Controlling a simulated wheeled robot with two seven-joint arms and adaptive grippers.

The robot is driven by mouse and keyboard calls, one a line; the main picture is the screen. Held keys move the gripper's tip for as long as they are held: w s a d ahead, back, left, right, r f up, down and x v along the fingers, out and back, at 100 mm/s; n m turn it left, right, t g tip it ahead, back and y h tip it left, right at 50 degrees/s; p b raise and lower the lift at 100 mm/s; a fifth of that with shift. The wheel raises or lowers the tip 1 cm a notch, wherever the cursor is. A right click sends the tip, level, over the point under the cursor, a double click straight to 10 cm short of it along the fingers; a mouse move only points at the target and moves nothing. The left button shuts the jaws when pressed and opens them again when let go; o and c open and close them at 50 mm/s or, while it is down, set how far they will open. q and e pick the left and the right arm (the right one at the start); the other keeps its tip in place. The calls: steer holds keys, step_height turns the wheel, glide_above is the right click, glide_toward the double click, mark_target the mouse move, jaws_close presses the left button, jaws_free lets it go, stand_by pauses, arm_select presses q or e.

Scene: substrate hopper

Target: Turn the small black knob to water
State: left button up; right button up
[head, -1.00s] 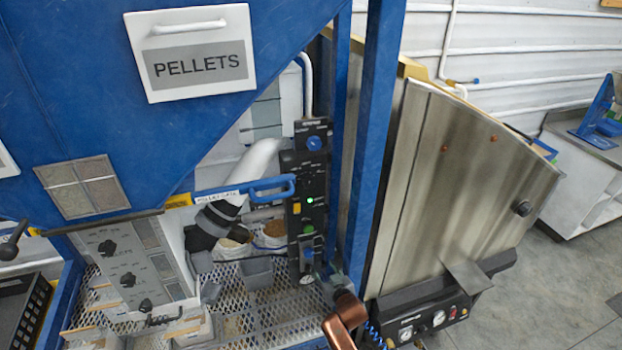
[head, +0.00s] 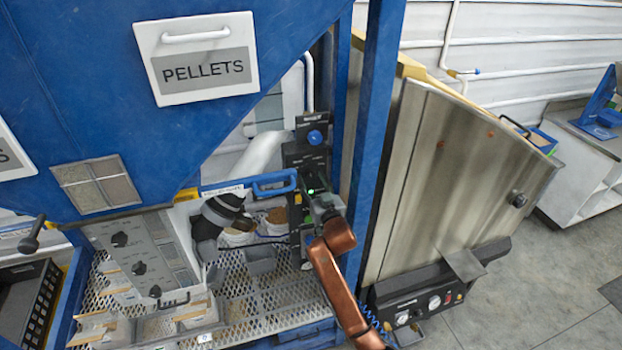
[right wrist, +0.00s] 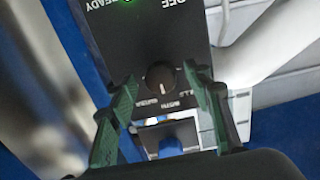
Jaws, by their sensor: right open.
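The small black knob (right wrist: 160,78) is on a black control panel (right wrist: 150,40) in the right wrist view. Labels around its lower side appear upside down, one apparently reading WATER; its pointer setting is too small to tell. My right gripper (right wrist: 161,80) is open, its green fingers on either side of the knob with gaps visible; contact is not clear. In the head view my right gripper (head: 318,197) is in front of the panel (head: 307,156) and hides the knob. My left gripper is not in view.
A blue button (head: 314,137) and a lit green light (head: 311,191) are on the panel. A blue post (head: 372,130) stands close to the right of my arm. A blue handle (head: 274,183) is to the left. A blue part (right wrist: 168,146) lies below the knob in the wrist view.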

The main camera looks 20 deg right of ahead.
steer(key=shift+w, duration=0.45)
steer(key=shift+c, duration=0.2)
steer(key=c, duration=1.1)
